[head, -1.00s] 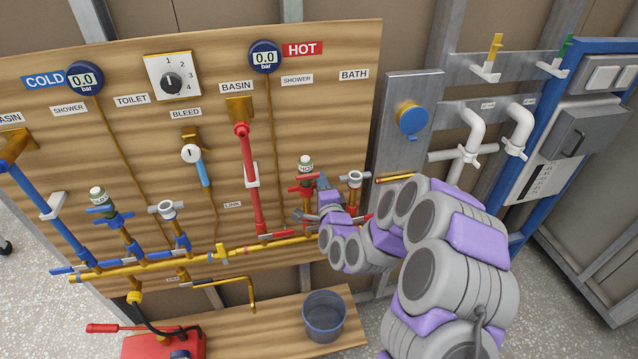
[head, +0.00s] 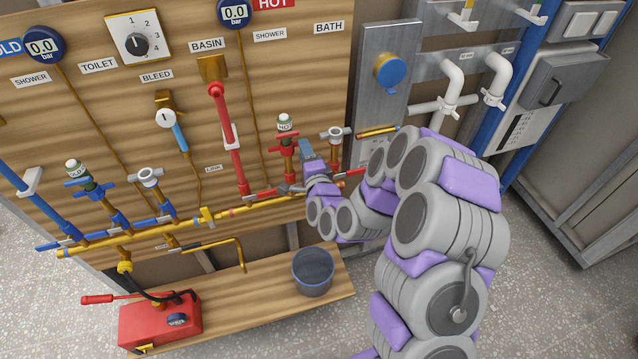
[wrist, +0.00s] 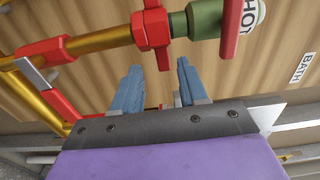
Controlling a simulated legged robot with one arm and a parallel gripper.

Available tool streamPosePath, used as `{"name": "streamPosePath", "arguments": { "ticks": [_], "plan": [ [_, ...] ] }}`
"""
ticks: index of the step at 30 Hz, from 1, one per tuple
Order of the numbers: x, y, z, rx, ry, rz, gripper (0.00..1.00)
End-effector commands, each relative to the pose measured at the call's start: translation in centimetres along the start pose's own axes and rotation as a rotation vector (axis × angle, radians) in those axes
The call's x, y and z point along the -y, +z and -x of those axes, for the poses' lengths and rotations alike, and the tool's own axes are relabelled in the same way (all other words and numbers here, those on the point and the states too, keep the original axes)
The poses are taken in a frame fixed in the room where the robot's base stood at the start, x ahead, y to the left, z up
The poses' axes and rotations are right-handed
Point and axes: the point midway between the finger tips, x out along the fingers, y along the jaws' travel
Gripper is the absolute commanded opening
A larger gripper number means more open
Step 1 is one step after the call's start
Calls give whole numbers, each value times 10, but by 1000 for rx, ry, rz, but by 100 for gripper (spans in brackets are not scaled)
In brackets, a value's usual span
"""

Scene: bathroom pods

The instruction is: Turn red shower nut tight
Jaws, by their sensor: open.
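The red shower nut (head: 284,149), with two side wings, sits on the hot shower pipe under a green fitting with a white HOT cap (head: 284,123). In the wrist view the red nut (wrist: 152,30) lies just ahead of my fingertips, slightly left of the middle between them. My gripper (head: 298,170) is beside the pipe at the board, just below and right of the nut. The fingers appear short of the nut; contact cannot be told.
A grey-white bath fitting (head: 335,134) stands close to the right of my gripper. The red basin pipe (head: 228,140) rises to the left. A yellow pipe (head: 160,225) runs along below. A bucket (head: 313,272) and a red pump box (head: 160,320) stand on the lower shelf.

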Motion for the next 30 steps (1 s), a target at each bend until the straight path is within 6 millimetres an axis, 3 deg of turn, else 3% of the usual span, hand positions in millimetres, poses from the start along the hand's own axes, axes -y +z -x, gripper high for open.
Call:
{"name": "streamPosePath", "arguments": {
  "ticks": [4,30],
  "plan": [
    [6,-1,18,-3,5,-4,43],
    [5,-2,33,-5,2,3,43]
  ]
}}
